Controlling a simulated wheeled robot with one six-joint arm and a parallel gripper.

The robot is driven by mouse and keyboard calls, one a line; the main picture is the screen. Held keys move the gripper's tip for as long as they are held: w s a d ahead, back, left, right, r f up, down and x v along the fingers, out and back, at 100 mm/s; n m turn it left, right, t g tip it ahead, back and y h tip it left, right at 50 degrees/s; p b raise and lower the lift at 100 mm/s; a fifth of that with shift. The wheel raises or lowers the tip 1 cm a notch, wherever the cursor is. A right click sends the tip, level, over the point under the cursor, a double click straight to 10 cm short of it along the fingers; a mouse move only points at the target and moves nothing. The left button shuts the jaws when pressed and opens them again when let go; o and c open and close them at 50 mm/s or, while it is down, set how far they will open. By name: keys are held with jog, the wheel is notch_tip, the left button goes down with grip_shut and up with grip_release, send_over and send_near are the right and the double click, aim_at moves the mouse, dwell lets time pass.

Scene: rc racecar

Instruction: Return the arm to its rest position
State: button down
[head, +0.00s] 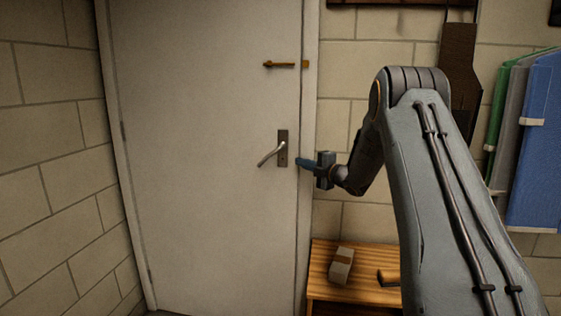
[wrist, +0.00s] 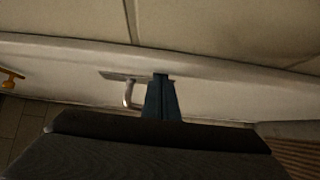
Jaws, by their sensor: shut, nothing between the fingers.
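My gripper (head: 300,163) is at the end of my outstretched arm, just right of the door handle (head: 268,156) in the head view. Its blue fingers are together with nothing between them. In the wrist view the shut fingers (wrist: 161,100) point toward the door, and the silver handle (wrist: 128,92) shows just left of them. I cannot tell whether the fingers touch the handle plate or the door edge. The white door (head: 200,100) looks shut in its frame. The handle slants down to the left.
A brass latch (head: 280,65) sits higher on the door. Brick walls flank the door.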

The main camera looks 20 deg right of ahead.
jog(key=s+a+f+m+g+h+p, duration=0.2)
jog(key=s+a+m+g, duration=0.3)
jog(key=s, duration=1.4)
jog(key=s+a+f+m+g+h+p, duration=0.2)
jog(key=s+a+m+g, duration=0.3)
jog(key=s+m, duration=0.5)
jog(key=s+a+f+m+g+h+p, duration=0.2)
jog(key=s+a+f+m+g+h, duration=0.1)
jog(key=s, duration=2.4)
jog(key=a+f+m+g, duration=0.1)
jog(key=a+m+g, duration=0.1)
jog(key=m+g, duration=0.1)
jog(key=shift+s+m, duration=0.4)
jog(key=shift+m, duration=0.4)
